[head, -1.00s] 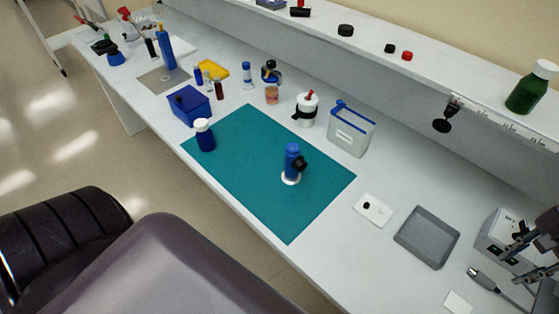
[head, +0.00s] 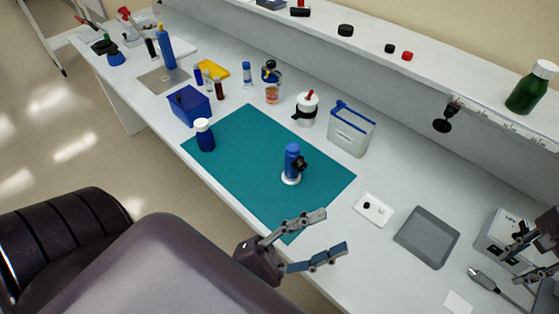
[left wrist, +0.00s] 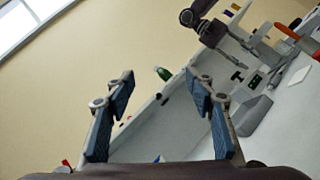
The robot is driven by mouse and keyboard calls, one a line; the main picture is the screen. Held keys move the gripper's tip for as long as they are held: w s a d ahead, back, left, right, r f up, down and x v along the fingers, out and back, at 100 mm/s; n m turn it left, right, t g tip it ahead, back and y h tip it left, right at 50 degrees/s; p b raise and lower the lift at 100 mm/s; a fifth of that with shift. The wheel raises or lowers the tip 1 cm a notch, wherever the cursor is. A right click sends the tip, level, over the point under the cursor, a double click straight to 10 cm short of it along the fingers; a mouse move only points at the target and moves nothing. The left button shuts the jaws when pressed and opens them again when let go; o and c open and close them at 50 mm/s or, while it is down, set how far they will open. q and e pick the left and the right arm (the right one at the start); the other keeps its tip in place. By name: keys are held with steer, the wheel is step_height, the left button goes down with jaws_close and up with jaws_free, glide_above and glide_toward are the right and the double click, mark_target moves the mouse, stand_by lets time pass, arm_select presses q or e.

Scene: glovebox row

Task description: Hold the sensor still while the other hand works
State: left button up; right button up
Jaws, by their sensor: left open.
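A blue upright cylinder (head: 292,158) with a black knob on its side stands on a white round base on the teal mat (head: 245,165); it looks like the sensor, though I cannot be sure. My left gripper (head: 333,232) is open and empty at the mat's near corner, apart from the cylinder and nearer the front. In the left wrist view its two fingers (left wrist: 160,92) are spread, with nothing between them. My right gripper (head: 522,240) is partly cut off at the right edge, over the grey box; its jaw state is unclear.
A blue-bodied bottle (head: 204,136) with a white cap stands on the mat's left side. A clear bin (head: 350,132), a white plate (head: 373,210), a grey tray (head: 427,238) and a cable plug (head: 482,279) lie right of the mat. A shelf runs along the back.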

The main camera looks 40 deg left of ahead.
arm_select(q)
steer(key=w+a+f+n+t+y, duration=0.4)
steer(key=w+a+n+y, duration=0.55)
steer(key=n+y, duration=0.25)
steer(key=n+g+y, duration=0.4)
steer(key=n+y, duration=0.3)
steer(key=n, duration=0.2)
glide_toward(289, 170)
steer(key=w, duration=0.4)
steer(key=shift+w+a, duration=0.1)
steer(key=shift+a, duration=0.1)
steer(key=shift+w+a, duration=0.1)
steer(key=shift+w, duration=0.1)
steer(key=w, duration=0.4)
steer(key=w+a, duration=0.1)
steer(key=w, duration=0.2)
steer(key=shift+w+f, duration=0.1)
steer(key=shift+c, duration=0.3)
jaws_close()
